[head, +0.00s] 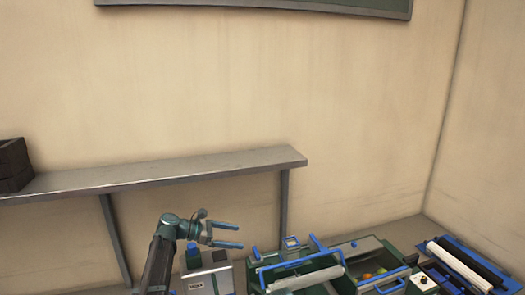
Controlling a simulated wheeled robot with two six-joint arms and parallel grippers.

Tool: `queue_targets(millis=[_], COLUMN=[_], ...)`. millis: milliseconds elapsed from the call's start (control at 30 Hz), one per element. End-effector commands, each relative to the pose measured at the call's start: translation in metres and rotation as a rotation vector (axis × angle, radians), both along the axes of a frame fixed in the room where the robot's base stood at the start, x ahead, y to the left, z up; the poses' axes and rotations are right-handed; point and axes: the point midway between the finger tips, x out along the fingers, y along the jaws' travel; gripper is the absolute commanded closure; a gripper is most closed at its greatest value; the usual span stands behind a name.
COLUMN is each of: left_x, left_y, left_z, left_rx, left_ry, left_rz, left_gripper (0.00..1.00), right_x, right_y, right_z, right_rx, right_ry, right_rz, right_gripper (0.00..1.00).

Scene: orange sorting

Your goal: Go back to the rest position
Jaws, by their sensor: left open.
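My left gripper (226,235) shows low in the head view, with its two blue fingers apart and pointing right. Nothing is between the fingers. It is in front of the wall, to the left of a green box with blue handles (302,273). A second green container (378,260) stands to the right, with a few small orange, red and green round things (373,273) inside. My right gripper is not in the frame.
A long shelf (160,171) on brackets runs along the wall, with a dark box (13,165) at its left end. A grey case (208,279) stands beside my left arm. A blue tray with rolls (462,266) lies at the right. The wall above is clear up to a green board (300,5).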

Motion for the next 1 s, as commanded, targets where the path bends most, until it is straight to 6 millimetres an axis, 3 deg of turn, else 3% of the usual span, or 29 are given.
queue_targets(millis=[267, 467, 633, 800, 1000], left_x=[-0.035, -0.079, -0.138, -0.205, -0.259], left_y=[-0.009, -0.012, -0.007, 0.016, 0.048], left_z=[-0.025, -0.056, -0.090, -0.120, -0.135], left_rx=[0.167, 0.377, 0.636, 0.910, 1.103], left_ry=[-0.115, -0.257, -0.429, -0.611, -0.732], left_rz=[-0.095, -0.245, -0.491, -0.860, -1.257], left_gripper=[0.03, 0.03, 0.03, 0.03, 0.03], right_x=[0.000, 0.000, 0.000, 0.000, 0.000], right_y=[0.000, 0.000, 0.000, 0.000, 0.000], right_z=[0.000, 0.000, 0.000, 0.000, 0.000], right_rx=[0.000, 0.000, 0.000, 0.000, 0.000], right_ry=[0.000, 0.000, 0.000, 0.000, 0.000], right_rz=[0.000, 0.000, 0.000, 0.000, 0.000], right_gripper=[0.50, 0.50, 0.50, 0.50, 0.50])
